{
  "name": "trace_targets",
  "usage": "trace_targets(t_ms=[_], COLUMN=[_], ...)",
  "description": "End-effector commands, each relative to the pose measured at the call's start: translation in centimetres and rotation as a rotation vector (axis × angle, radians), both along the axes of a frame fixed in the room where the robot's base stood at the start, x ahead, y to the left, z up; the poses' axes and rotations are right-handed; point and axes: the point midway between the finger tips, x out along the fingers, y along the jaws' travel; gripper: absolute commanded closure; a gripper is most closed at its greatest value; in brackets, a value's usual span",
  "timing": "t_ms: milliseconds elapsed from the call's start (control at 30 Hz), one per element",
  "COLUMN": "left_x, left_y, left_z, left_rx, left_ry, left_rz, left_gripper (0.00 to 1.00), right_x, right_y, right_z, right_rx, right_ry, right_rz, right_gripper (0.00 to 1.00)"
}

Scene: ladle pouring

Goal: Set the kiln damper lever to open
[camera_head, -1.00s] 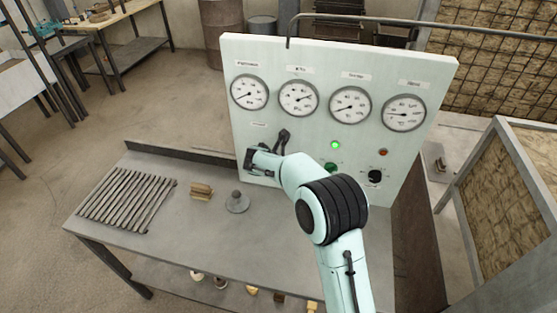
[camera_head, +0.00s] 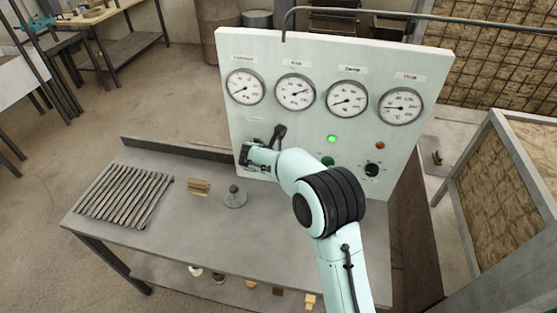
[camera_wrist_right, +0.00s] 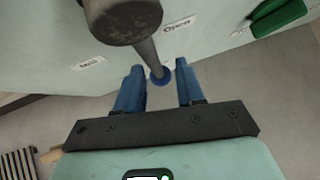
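The damper lever (camera_head: 278,134), with a dark knob, stands out from the pale panel (camera_head: 305,125), below the left gauges. In the right wrist view the lever's knob (camera_wrist_right: 124,18) is large and close, and its shaft runs down to a blue pivot (camera_wrist_right: 160,76). An "Open" label (camera_wrist_right: 176,26) is right of the shaft; another label (camera_wrist_right: 87,62), too blurred to read, is at left. My right gripper (camera_wrist_right: 158,82) has its blue fingers apart, with the pivot showing between them. In the head view this gripper (camera_head: 247,155) is at the panel, partly hidden by my arm. My left gripper is not in view.
Several gauges (camera_head: 295,92), a lit green lamp (camera_head: 331,139) and a black knob (camera_head: 372,169) are on the panel. The grey table (camera_head: 180,230) holds a rack of metal bars (camera_head: 123,195), a small wooden block (camera_head: 199,187) and a grey cone-shaped object (camera_head: 235,198).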

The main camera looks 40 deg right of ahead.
Motion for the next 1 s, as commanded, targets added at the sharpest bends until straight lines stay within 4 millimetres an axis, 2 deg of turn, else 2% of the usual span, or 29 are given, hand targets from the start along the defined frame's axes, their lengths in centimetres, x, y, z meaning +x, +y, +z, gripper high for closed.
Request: trace_targets(t_ms=[500, 700, 1000], left_x=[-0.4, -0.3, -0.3], left_y=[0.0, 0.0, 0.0], left_z=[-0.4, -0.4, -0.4], left_rx=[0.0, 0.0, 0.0], left_ry=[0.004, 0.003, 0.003], left_rz=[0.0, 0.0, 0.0], left_gripper=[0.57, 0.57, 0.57], right_x=[-3.5, -4.2, -4.3], right_y=[6.7, 7.9, 8.0], right_z=[7.3, 8.6, 8.8], right_rx=[0.003, 0.002, 0.002], right_ry=[-0.001, 0.003, 0.003], right_rz=[0.005, 0.003, 0.002], right_gripper=[0.62, 0.62, 0.62])
